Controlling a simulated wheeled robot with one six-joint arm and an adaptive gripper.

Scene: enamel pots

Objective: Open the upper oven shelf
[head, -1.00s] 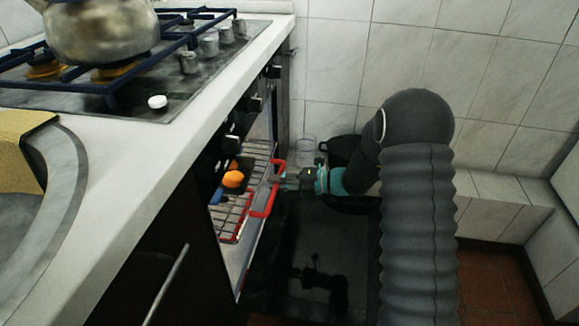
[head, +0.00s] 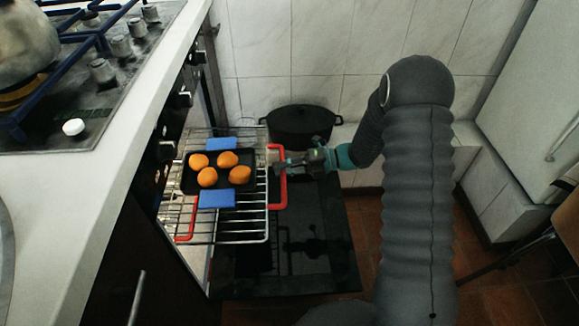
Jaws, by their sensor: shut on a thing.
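The upper oven shelf (head: 250,225) is a wire rack drawn well out of the oven on the right side of the counter. It has a red handle (head: 283,190) at its outer end. My gripper (head: 283,168) is shut on the red handle, at the rack's right end. A dark baking tray (head: 218,186) with blue grips (head: 217,198) and several orange round items (head: 228,159) sits on the rack. The open black oven door (head: 315,250) lies below. The fingertips are small in view and partly merge with the handle.
A black pot (head: 300,124) stands behind my gripper by the tiled wall. The counter and stove (head: 90,80) with knobs and a kettle are at the left. A white cabinet (head: 535,90) is at the right.

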